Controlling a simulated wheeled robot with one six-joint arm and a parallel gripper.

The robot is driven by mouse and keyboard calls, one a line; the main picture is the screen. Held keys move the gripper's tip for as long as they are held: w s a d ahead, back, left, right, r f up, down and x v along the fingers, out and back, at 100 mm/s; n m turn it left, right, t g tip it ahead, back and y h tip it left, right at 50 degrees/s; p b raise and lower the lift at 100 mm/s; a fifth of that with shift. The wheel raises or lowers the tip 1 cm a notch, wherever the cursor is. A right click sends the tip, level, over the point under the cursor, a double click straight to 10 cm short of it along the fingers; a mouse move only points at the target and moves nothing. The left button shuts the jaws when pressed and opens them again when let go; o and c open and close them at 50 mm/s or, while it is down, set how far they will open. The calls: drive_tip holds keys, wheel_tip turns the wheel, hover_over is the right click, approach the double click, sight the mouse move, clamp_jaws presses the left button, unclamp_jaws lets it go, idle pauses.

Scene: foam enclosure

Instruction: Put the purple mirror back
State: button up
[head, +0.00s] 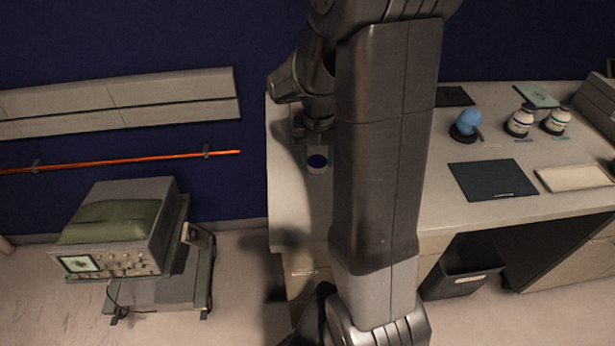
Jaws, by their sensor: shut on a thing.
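The purple mirror (317,161) shows as a small round dark purple-blue face in a pale mount, at the left end of the bench. My gripper (314,140) is directly above it in the picture, shut on it, with the fingers small and partly in shadow. A greenish patch (304,155) shows beside and behind the mirror. I cannot tell whether the mirror touches the bench top or is held a little above it. My arm hides the bench just right of the mirror.
A cart with an instrument (120,230) stands left. A black bin (462,275) is below. The front left bench top is clear.

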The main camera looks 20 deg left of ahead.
sight(317, 184)
drive_tip(key=shift+f, duration=3.2)
drive_tip(key=shift+f, duration=0.2)
drive_tip(key=o, duration=1)
wheel_tip(317, 184, up, 12)
drive_tip(key=shift+r, duration=0.25)
